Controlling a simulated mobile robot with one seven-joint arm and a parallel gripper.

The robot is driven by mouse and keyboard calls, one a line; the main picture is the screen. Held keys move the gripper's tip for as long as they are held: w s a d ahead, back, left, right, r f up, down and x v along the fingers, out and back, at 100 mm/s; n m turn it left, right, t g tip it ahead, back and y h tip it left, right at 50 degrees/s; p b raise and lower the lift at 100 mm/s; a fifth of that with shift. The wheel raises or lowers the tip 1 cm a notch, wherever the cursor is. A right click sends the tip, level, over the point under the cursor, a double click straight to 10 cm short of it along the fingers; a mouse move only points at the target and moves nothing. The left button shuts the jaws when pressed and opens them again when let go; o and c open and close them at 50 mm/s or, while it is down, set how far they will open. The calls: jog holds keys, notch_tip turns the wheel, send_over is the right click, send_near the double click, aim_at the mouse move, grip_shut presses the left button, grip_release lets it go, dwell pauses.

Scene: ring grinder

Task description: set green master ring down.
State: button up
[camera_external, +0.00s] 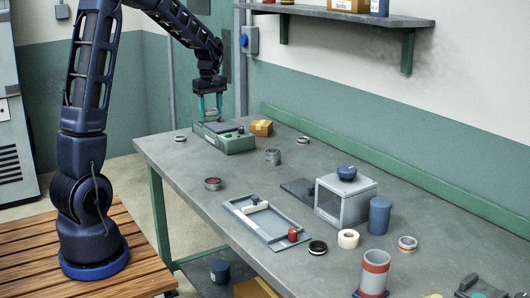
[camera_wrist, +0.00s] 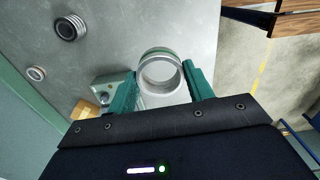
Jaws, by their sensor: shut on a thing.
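The green master ring (camera_wrist: 160,53) is a pale metal ring with a green band. It sits between the two teal fingers of my gripper (camera_wrist: 160,88) in the wrist view. In the external view my gripper (camera_external: 210,108) points down at the far left end of the bench, shut on the ring, which is small there. They are over the grey top of a green box-shaped device (camera_external: 233,145). I cannot tell whether the ring touches that top. Part of the device also shows left of the fingers in the wrist view (camera_wrist: 113,86).
A cardboard box (camera_external: 261,128) stands just behind the device. Several loose rings lie around, including a dark stack (camera_external: 273,157) and a ring near the left edge (camera_external: 180,139). A grey tray (camera_external: 262,228) and a grey housing (camera_external: 345,203) stand farther right. Bare bench (camera_external: 200,165) lies in front.

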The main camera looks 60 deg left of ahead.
jog(key=s+a+m, duration=0.1)
jog(key=s+a, duration=0.3)
jog(key=a, duration=1.3)
jog(key=s+a+m, duration=0.1)
jog(key=s+a, duration=0.3)
jog(key=a, duration=1.3)
notch_tip(320, 180, down, 20)
jog(key=shift+r, duration=0.15)
jog(key=o, duration=1.1)
